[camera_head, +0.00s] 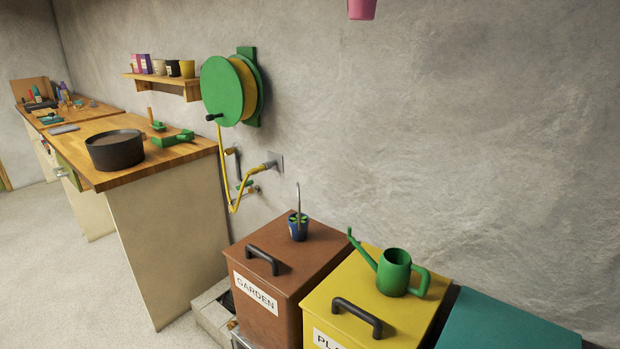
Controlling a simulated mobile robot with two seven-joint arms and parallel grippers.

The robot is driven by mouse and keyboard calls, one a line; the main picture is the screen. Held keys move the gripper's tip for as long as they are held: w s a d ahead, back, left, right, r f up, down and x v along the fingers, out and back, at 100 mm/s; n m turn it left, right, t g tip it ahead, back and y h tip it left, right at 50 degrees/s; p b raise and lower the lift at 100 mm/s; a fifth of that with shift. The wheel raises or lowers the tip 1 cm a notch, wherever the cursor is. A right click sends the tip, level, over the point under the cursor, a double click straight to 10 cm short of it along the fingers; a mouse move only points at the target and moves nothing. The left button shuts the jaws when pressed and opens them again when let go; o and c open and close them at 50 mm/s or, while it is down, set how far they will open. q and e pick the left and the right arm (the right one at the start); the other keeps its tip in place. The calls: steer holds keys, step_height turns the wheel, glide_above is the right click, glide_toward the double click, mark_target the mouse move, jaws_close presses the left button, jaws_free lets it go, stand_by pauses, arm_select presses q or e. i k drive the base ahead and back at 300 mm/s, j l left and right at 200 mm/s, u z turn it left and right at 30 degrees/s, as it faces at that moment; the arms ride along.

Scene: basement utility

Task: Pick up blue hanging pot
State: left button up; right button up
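The blue hanging pot (298,229) stands upright on the back part of the lid of the brown bin labelled GARDEN (318,246). It is small, with a green plant in it and a thin pale hanger rising above it. Neither of my grippers is in the head view, so nothing shows of their position or opening.
A black handle (262,259) is in front of the pot. A green watering can (395,272) stands on the yellow bin (345,285) to the right, beside a teal bin (500,325). A wooden workbench (190,152), hose reel (222,91) and yellow hose (222,165) are left. Floor (60,280) is clear.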

mark_target(298, 222)
steer(key=j+z, duration=0.1)
steer(key=z, duration=0.95)
steer(key=j+z, duration=0.75)
steer(key=k+j+z, duration=0.25)
steer(key=j, duration=0.15)
steer(key=k+j+z, duration=0.2)
steer(key=j, duration=0.2)
steer(key=k+j+z, duration=0.1)
steer(key=j, duration=0.3)
steer(key=k+j, duration=0.2)
steer(key=j, duration=0.2)
steer(key=i+j+z, duration=0.05)
